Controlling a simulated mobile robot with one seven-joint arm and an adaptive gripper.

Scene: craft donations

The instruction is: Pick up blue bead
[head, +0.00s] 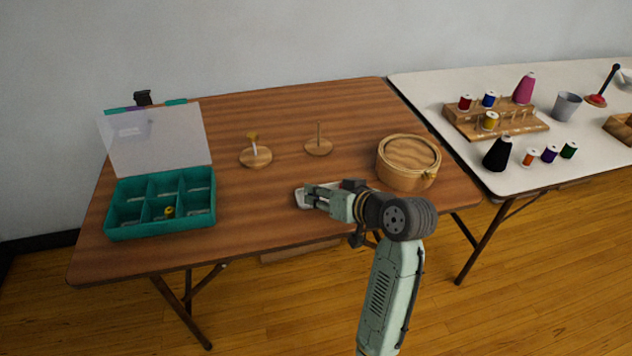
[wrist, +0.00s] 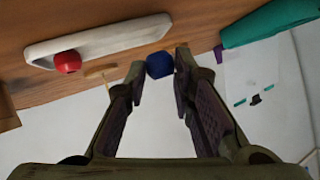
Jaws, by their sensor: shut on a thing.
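The blue bead (wrist: 160,65) is between the two fingertips of my gripper (wrist: 161,68) in the wrist view. My gripper is shut on it. In the head view my gripper (head: 309,196) is over the front middle of the wooden table, and the bead cannot be made out there. A white tray (wrist: 100,41) is close by the fingertips in the wrist view, with a red bead (wrist: 68,61) at its left end. In the head view the tray (head: 301,200) is mostly hidden by my gripper.
A teal divided box (head: 160,230) with its lid up stands at the left, a yellow bead (head: 169,212) in one compartment. Two wooden peg stands (head: 256,158) (head: 319,149) stand behind. A round wooden box (head: 404,178) is at the right. Table between teal box and tray is clear.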

